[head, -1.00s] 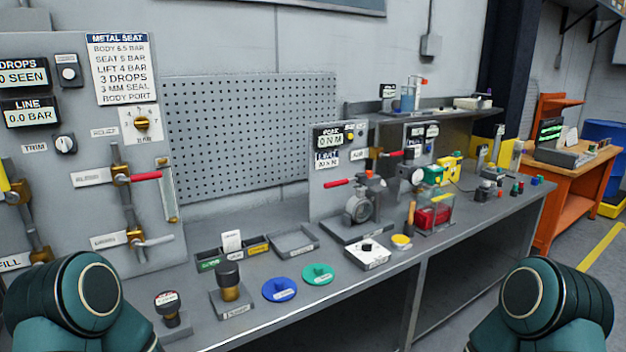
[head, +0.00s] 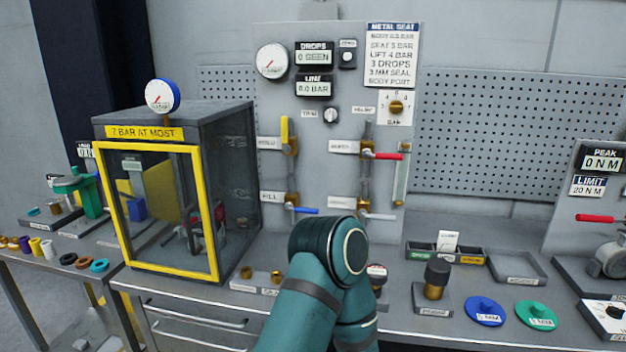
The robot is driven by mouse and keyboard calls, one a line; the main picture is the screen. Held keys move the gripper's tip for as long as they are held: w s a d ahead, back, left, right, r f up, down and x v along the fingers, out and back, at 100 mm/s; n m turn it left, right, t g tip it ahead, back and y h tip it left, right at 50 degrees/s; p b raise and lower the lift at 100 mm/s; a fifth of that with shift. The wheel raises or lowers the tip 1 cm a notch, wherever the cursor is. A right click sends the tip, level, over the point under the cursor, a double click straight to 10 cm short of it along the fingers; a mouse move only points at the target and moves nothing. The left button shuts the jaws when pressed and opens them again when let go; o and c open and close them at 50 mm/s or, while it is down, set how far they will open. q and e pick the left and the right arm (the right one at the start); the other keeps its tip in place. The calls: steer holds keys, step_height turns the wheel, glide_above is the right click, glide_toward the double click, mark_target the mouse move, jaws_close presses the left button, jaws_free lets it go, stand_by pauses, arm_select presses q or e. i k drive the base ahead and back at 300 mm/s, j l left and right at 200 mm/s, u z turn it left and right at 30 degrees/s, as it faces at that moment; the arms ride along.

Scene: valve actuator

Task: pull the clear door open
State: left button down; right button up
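The clear door (head: 208,215) has a yellow frame and forms the front of a grey box (head: 235,170) on the bench at the left. It appears closed against the box. Dim shapes, one blue and one yellow, show through the pane. I cannot make out a handle clearly. A yellow label on the box above the door reads "7 BAR AT MOST". Neither gripper is in view. One of my teal arm links shows at the bottom middle, right of the box, and hides part of the bench.
A round gauge (head: 162,95) stands on the box. Right of the box is a grey panel (head: 270,110) with valves and levers. Small brass parts (head: 262,273) lie between box and arm. Drawer handles (head: 200,315) are below. Green equipment (head: 88,192) and colored rings stand left.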

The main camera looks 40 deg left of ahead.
mark_target(98, 146)
steer(key=u, duration=2.25)
